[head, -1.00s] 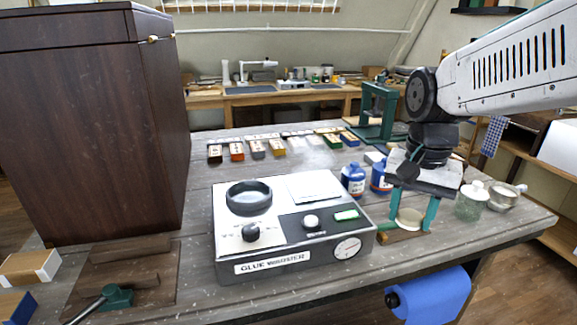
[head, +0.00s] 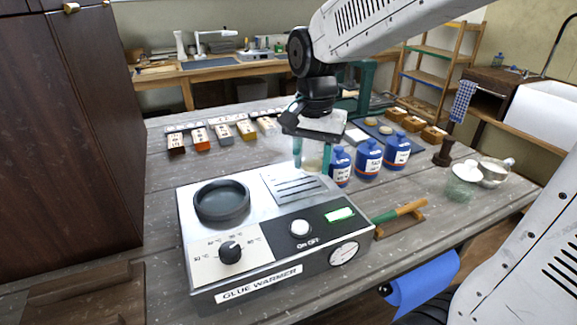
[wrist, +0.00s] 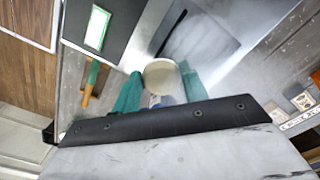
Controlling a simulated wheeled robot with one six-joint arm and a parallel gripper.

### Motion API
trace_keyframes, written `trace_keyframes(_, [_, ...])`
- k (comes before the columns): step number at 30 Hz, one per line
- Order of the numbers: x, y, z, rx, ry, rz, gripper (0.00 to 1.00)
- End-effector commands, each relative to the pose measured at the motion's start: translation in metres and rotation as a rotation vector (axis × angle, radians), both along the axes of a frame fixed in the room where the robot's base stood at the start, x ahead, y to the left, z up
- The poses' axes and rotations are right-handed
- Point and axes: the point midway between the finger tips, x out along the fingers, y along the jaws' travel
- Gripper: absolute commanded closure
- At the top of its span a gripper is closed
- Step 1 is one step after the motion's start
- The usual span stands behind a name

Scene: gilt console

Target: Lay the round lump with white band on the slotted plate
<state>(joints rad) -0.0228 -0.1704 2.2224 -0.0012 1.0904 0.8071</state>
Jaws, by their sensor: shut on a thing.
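My gripper (head: 312,158) is shut on a pale, cream round lump (head: 313,154), held between its two teal fingers. The slotted plate (head: 291,187) is the bright metal panel with dark slots on the top right of the glue warmer (head: 250,262). In the head view the lump appears over the plate's back right edge; its exact height is hard to tell. In the wrist view the lump (wrist: 160,77) shows between the fingertips, with the slotted plate (wrist: 205,38) beyond it. The white band is not clear in either view.
The warmer has a dark round pot (head: 222,201), a knob (head: 230,252) and a white button (head: 300,228). Blue bottles (head: 368,158) stand close right of my gripper. Small labelled blocks (head: 199,138) line the back left.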

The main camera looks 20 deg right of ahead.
Motion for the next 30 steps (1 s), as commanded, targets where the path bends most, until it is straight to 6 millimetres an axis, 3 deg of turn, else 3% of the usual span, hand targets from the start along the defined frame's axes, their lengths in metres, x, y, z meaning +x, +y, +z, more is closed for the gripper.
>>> trace_keyframes(4, [0.023, 0.02, -0.003, 0.0, 0.001, 0.003, 0.79])
trace_keyframes(9, [0.033, 0.028, -0.005, -0.001, 0.001, 0.0, 0.79])
trace_keyframes(18, [0.033, 0.027, -0.038, 0.0, 0.001, -0.002, 0.79])
trace_keyframes(30, [0.033, 0.027, -0.043, -0.001, 0.001, -0.002, 0.79])
